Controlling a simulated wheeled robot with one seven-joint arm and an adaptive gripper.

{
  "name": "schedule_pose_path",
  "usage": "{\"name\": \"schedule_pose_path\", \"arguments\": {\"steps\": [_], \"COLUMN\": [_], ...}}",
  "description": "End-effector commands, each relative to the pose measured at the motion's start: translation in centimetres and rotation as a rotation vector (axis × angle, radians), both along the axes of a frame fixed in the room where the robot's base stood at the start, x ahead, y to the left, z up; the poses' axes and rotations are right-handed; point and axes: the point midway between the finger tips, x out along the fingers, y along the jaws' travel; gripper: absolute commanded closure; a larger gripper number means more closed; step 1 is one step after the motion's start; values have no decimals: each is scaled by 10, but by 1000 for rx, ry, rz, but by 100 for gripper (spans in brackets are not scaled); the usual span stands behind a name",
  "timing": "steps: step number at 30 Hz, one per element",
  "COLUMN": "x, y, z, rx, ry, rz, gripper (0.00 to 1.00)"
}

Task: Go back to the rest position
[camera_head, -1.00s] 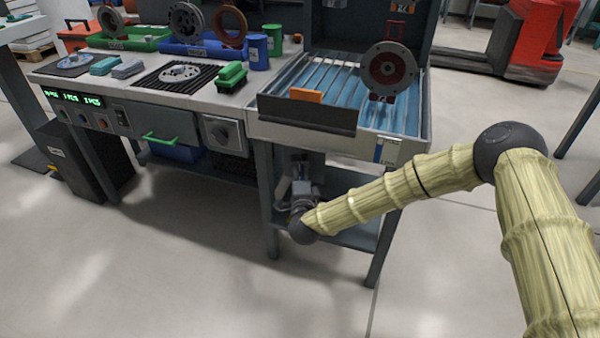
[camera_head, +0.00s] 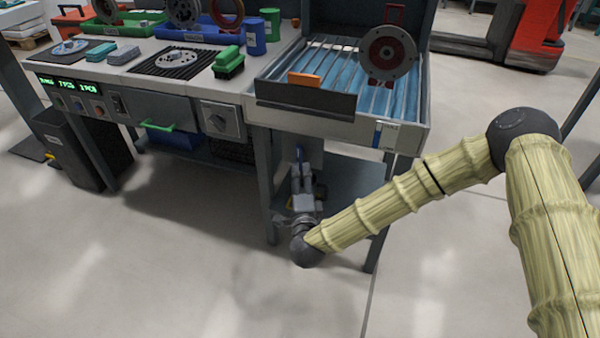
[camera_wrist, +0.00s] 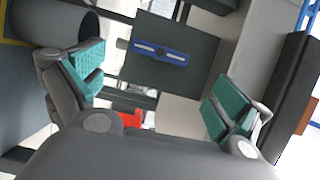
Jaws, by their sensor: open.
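My gripper (camera_wrist: 153,98) is open in the wrist view, with its two teal-padded fingers wide apart and nothing between them. In the head view my gripper (camera_head: 300,165) is at the end of the arm, below the front edge of the roller tray and close to the table legs; its fingers are too small there to tell apart. Past the fingers in the wrist view is a dark plate with a blue strip (camera_wrist: 160,52).
The floor in front (camera_head: 180,270) is clear.

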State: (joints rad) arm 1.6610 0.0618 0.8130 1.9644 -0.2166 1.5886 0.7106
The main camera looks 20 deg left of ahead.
Motion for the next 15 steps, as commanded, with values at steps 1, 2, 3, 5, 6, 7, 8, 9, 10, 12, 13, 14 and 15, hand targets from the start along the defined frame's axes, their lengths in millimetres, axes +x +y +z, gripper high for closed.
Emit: {"name": "schedule_pose_path", "arguments": {"steps": [1,2,3,5,6,7,8,9,10,12,13,14,15], "x": [-5,-6,-8,-10,-11,-11,-12,-12,-12,-12,-12,-12,-12], "y": [-1,-2,-3,-4,-4,-4,-4,-4,-4,-4,-4,-4,-4], "z": [0,0,0,0,0,0,0,0,0,0,0,0,0], "rx": [-1,0,0,0,0,0,0,0,0,0,0,0,0], "ry": [2,1,1,0,0,0,0,0,0,0,0,0,0], "rz": [1,1,1,0,0,0,0,0,0,0,0,0,0], "gripper": [0,0,0,0,0,0,0,0,0,0,0,0,0]}}
